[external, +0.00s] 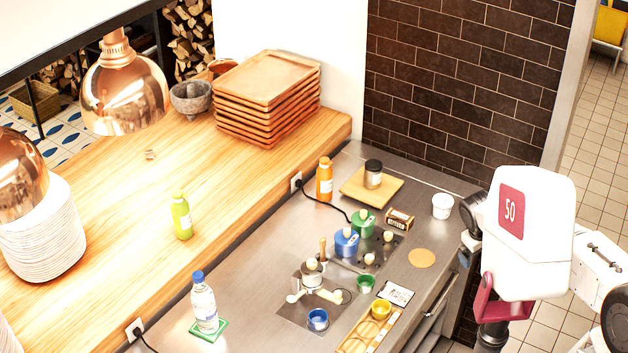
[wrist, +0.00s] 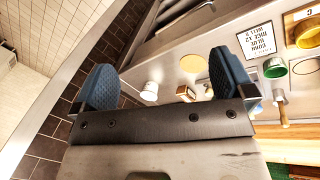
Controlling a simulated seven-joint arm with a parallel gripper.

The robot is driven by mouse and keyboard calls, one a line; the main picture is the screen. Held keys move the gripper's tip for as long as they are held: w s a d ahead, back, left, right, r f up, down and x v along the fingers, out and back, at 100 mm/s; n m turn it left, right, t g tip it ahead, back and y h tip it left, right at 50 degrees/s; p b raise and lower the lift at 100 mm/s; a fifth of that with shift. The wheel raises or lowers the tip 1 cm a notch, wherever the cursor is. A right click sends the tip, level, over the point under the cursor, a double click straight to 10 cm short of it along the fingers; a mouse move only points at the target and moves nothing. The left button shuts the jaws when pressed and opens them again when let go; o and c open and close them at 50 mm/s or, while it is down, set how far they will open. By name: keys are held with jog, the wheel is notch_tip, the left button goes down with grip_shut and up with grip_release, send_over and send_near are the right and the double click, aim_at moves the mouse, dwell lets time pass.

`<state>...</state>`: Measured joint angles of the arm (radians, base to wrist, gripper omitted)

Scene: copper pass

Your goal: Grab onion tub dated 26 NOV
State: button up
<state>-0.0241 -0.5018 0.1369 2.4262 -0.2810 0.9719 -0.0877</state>
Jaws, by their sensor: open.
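No date of 26 NOV and no onion label can be read in either view, so I cannot tell which container is the onion tub. A small white tub (external: 442,206) stands at the right end of the steel counter; it shows between the fingers in the wrist view (wrist: 150,91). An open green cup (external: 366,284) and a yellow cup (external: 381,309) stand nearer. My gripper (wrist: 165,80) is open and empty, its two blue-grey fingers wide apart, away from everything on the counter.
A small brown box (external: 399,219), a round tan disc (external: 421,258) and a printed card (external: 397,293) lie nearby. A dark-lidded jar (external: 373,174) stands on a board; an orange bottle (external: 325,180) is beside it. A tiled wall (external: 465,80) rises behind. Bare steel surrounds the disc.

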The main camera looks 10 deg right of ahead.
jog(key=w+d+f+n+h, duration=0.2)
jog(key=w+d+n+h, duration=0.15)
jog(key=w, duration=0.55)
jog(key=n+t+h, duration=0.4)
jog(key=n+h, duration=0.2)
jog(key=n, duration=0.8)
send_near(438, 203)
jog(key=x, duration=0.4)
jog(key=shift+s+d+r, duration=0.1)
jog(key=shift+s+d, duration=0.15)
jog(key=shift+d, duration=0.4)
jog(key=shift+w+a+f+n, duration=0.2)
jog(key=shift+w+f+n, duration=0.1)
jog(key=shift+w+n, duration=0.15)
jog(key=shift+d, duration=0.1)
jog(key=shift+x, duration=1.2)
jog(key=shift+w+d, duration=0.1)
jog(key=shift+x, duration=2.5)
